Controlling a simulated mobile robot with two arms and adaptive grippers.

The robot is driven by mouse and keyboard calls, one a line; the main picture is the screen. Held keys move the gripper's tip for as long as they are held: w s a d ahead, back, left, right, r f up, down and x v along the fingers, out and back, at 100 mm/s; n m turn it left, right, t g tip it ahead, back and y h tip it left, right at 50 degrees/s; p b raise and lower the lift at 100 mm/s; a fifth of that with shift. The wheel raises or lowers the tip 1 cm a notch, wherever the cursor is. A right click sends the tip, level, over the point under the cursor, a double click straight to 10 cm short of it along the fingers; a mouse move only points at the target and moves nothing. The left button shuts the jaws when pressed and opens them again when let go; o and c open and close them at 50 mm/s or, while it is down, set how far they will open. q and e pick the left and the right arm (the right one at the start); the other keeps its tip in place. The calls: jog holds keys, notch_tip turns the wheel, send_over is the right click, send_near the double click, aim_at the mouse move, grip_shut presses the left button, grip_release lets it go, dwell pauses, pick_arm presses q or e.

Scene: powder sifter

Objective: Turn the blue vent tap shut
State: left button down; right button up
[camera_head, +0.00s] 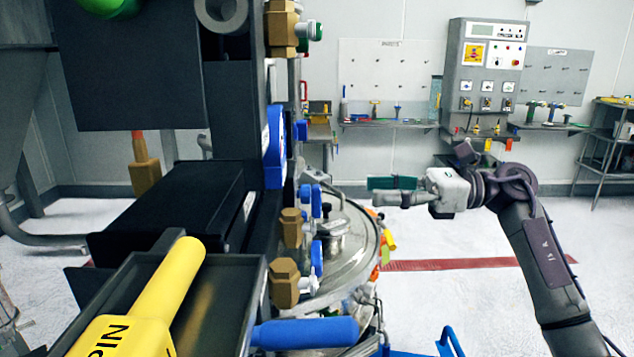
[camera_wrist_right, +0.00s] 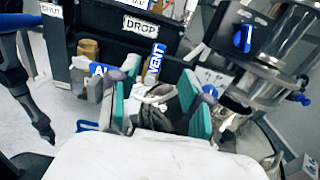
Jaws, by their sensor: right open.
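The blue vent tap, lettered VENT (camera_wrist_right: 154,64), shows in the right wrist view as an upright blue lever beyond the fingertips. My right gripper (camera_wrist_right: 155,100) is open and empty, with teal finger pads, and the lever appears above the gap between them. In the head view my right gripper (camera_head: 392,190) is to the right of the machine, apart from it. Two small blue levers (camera_head: 316,200) and (camera_head: 317,258) sit beside brass hex fittings there; their lettering is not visible, so I cannot tell which is the vent. My left gripper is not in view.
A second blue lettered handle (camera_wrist_right: 97,69) sits left of the vent tap, near a dark panel marked DROP (camera_wrist_right: 139,26). A yellow handle (camera_head: 165,280) and a blue grip (camera_head: 305,333) are at the front. Floor right of the machine is mostly clear.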

aim_at(316, 186)
jog(key=a+p, duration=0.4)
jog(key=a, duration=0.7)
grip_shut()
